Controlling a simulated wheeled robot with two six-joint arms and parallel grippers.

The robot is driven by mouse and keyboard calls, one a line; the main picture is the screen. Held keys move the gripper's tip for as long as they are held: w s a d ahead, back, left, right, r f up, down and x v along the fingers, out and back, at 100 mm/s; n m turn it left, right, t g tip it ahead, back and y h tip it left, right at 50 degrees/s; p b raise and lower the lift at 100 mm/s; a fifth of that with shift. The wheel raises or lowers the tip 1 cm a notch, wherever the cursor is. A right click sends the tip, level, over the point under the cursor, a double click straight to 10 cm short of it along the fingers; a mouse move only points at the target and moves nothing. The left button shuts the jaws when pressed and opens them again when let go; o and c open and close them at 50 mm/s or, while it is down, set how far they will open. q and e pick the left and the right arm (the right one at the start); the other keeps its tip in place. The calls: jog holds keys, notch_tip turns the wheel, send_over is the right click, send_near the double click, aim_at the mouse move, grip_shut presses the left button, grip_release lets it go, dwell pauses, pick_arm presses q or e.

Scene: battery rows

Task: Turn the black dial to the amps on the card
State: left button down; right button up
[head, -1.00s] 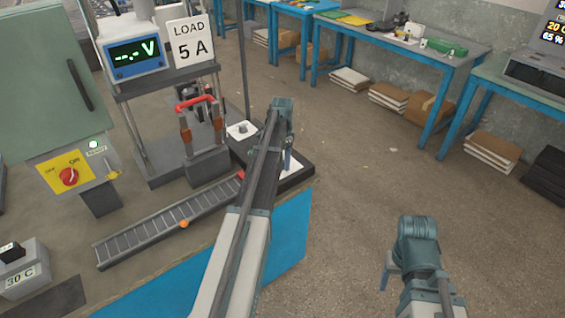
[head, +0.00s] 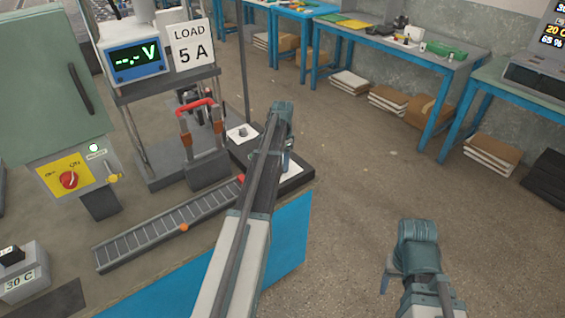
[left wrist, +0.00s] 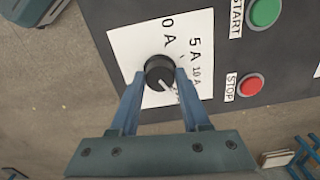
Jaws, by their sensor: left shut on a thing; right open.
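The black dial (left wrist: 160,72) sits on a white scale plate (left wrist: 125,45) in the left wrist view. The scale reads 0 A, 5 A and 10 A, with another mark partly hidden by a finger. The dial's white pointer line points to the lower right, away from the 5 A mark. My left gripper (left wrist: 161,80) is shut on the dial, one finger on each side. In the head view my left gripper (head: 287,158) hides the dial. The card (head: 193,45) reads LOAD 5 A. My right gripper (head: 388,278) is open, above the floor.
A green START button (left wrist: 264,12) and a red STOP button (left wrist: 250,85) are beside the dial. A meter (head: 136,61) shows "--.- V". A second knob (head: 243,132) is nearby.

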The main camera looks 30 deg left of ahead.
pick_arm(q)
jog(key=n, duration=0.8)
jog(key=shift+n, duration=0.4)
jog(key=n, duration=0.4)
jog(key=shift+n, duration=1.9)
jog(key=shift+c, duration=1.9)
grip_release()
